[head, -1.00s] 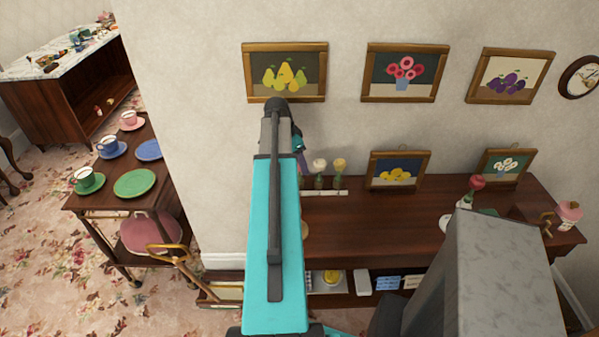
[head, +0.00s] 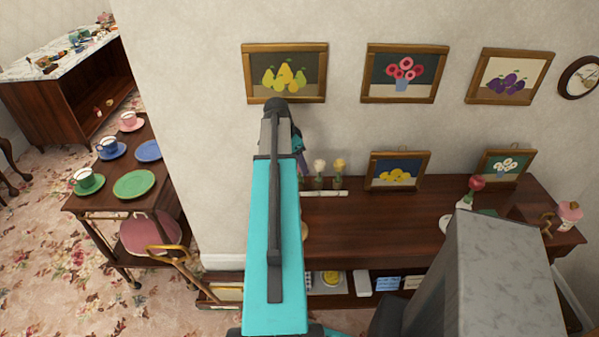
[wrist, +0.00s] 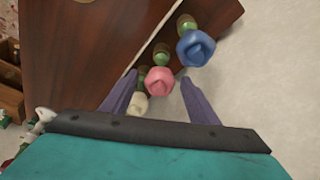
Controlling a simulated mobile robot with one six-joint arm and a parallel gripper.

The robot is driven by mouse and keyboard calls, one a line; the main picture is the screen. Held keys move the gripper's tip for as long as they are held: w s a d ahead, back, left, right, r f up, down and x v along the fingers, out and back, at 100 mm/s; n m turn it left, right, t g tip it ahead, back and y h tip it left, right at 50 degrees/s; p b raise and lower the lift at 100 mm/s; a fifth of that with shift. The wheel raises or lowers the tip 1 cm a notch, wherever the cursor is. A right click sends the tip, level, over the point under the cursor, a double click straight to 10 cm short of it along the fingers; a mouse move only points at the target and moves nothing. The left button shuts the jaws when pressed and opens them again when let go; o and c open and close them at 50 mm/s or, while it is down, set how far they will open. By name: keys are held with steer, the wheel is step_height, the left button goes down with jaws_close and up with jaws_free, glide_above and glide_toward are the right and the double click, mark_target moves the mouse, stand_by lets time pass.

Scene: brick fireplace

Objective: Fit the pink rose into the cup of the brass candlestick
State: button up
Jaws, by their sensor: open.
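The pink rose (wrist: 159,80) shows in the wrist view, its bloom between the two purple fingers of my open gripper (wrist: 158,77). A gap shows on each side of the bloom, and I see no grip on it. A blue rose (wrist: 195,48) stands to its upper right and a cream rose (wrist: 138,104) to its lower left, near the left finger. In the head view my arm hides the pink rose and most of my gripper. I cannot make out the brass candlestick for certain; a round tan thing (head: 304,230) is partly hidden beside my arm.
The dark wooden sideboard (head: 370,225) has bare room in the middle. A red flower (head: 476,183) and framed pictures (head: 397,171) stand farther right.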

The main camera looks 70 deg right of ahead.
steer(key=shift+c, duration=0.4)
steer(key=c, duration=0.8)
steer(key=shift+r+p, duration=0.8)
steer(key=shift+r, duration=0.85)
stand_by(0.5)
steer(key=shift+r+p, duration=0.5)
steer(key=shift+r, duration=0.55)
